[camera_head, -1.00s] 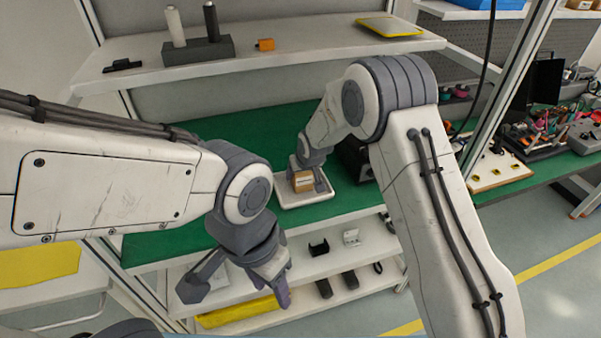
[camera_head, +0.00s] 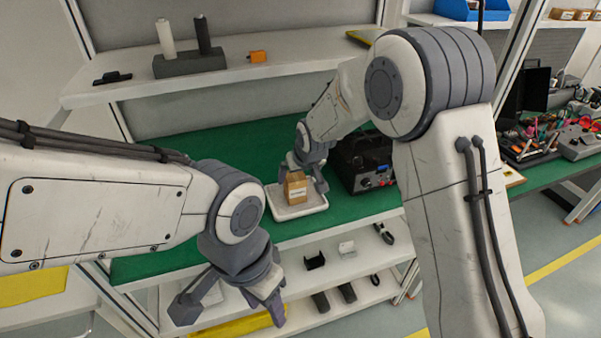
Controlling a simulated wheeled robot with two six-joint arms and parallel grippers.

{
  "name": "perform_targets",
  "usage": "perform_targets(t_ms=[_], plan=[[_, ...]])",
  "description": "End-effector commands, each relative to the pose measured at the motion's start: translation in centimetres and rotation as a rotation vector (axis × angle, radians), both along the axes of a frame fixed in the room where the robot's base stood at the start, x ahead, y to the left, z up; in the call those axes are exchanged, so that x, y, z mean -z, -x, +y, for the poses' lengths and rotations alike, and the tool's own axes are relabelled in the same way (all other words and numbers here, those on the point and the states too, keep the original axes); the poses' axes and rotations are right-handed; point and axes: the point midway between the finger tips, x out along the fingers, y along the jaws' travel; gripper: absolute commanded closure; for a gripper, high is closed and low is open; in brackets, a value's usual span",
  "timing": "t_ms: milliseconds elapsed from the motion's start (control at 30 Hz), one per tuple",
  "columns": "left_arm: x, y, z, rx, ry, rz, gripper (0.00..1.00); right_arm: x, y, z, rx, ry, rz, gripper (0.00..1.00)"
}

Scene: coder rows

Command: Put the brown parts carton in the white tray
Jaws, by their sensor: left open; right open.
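The brown parts carton (camera_head: 296,189) stands in the white tray (camera_head: 298,211) on the green bench top. A white label shows on its front. My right gripper (camera_head: 304,178) is over the tray, with its open fingers around or beside the carton; one finger shows at the right, and contact cannot be told. My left gripper (camera_head: 228,309) is open and empty, low in front of the lower shelves.
A black device with knobs (camera_head: 362,160) stands right of the tray, close to my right arm. An upper shelf (camera_head: 290,58) holds a grey block with two cylinders (camera_head: 190,60) and an orange part (camera_head: 258,56). The green bench (camera_head: 200,185) is clear left of the tray.

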Motion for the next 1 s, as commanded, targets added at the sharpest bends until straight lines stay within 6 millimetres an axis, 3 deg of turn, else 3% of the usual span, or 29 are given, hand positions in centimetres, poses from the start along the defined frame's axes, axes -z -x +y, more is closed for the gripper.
perform_targets(t_ms=[200, 433, 533, 567, 667, 767, 900, 1000], plan=[[0.6, 0.0, 0.0, 0.000, 0.000, 0.000, 0.50, -2.7, 1.5, -0.5, 0.000, -0.001, -0.002, 0.00], [0.6, 0.0, 0.0, 0.000, 0.000, 0.000, 0.50, -3.4, 2.1, -0.6, -0.001, 0.001, 0.003, 0.00], [0.6, 0.0, 0.0, 0.000, 0.000, 0.000, 0.50, -4.1, 3.9, -0.1, -0.021, 0.005, 0.023, 0.00], [0.6, 0.0, 0.0, 0.000, 0.000, 0.000, 0.50, -4.4, 5.0, 0.2, -0.032, 0.009, 0.036, 0.00], [0.6, 0.0, 0.0, 0.000, 0.000, 0.000, 0.50, -5.8, 10.8, 1.0, -0.087, 0.027, 0.105, 0.00], [0.6, 0.0, 0.0, 0.000, 0.000, 0.000, 0.50, -6.7, 18.5, 1.0, -0.158, 0.056, 0.200, 0.00], [0.6, 0.0, 0.0, 0.000, 0.000, 0.000, 0.50, -7.1, 28.3, -0.7, -0.253, 0.103, 0.324, 0.00], [0.6, 0.0, 0.0, 0.000, 0.000, 0.000, 0.50, -6.9, 33.3, -2.2, -0.304, 0.129, 0.389, 0.00]])
